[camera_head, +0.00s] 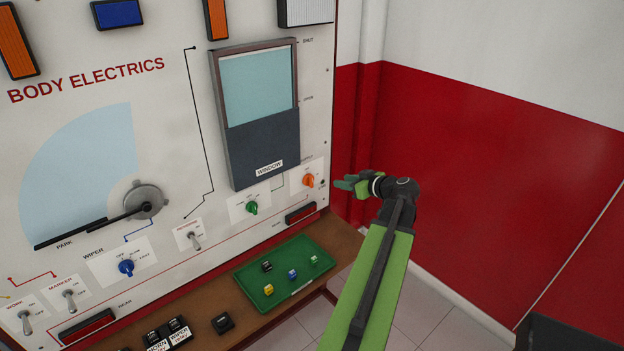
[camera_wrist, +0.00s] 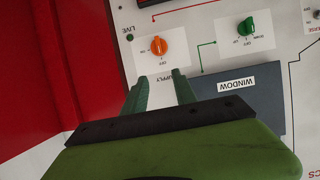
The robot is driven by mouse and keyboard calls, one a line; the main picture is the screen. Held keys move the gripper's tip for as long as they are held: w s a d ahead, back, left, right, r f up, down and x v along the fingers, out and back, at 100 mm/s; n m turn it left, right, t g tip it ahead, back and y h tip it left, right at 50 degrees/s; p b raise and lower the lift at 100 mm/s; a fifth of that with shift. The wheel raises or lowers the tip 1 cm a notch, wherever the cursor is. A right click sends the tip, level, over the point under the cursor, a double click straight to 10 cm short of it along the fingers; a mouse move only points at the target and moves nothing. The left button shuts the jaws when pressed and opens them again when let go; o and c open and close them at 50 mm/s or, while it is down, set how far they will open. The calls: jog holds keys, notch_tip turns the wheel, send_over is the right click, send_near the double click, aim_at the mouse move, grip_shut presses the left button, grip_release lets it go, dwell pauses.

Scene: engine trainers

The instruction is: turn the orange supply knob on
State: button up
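The orange supply knob (camera_head: 308,180) sits on a white plate at the lower right of the trainer panel. In the wrist view, which is upside down, the orange knob (camera_wrist: 157,46) lies just beyond the fingertips, with a SUPPLY label near it. Its pointer setting is too small to read surely. My gripper (camera_head: 347,183) is to the right of the knob in the head view, apart from it. In the wrist view my gripper (camera_wrist: 158,77) has its two green fingers spread with nothing between them, roughly lined up with the knob.
A green knob (camera_head: 251,208) is left of the orange one, below the window display (camera_head: 262,135). A red bar (camera_head: 300,213) is just under the knob. A green tray (camera_head: 245,288) with several small blocks lies on the brown ledge below. A red wall (camera_head: 470,150) stands right.

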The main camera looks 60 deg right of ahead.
aim_at(311, 176)
jog(key=b+x, duration=0.6)
jog(key=x, duration=1.1)
jog(key=shift+w+f+b, duration=0.2)
jog(key=shift+f+b, duration=0.05)
jog(key=shift+b, duration=0.1)
jog(key=shift+c, duration=0.4)
jog(key=shift+r, duration=0.1)
grip_shut()
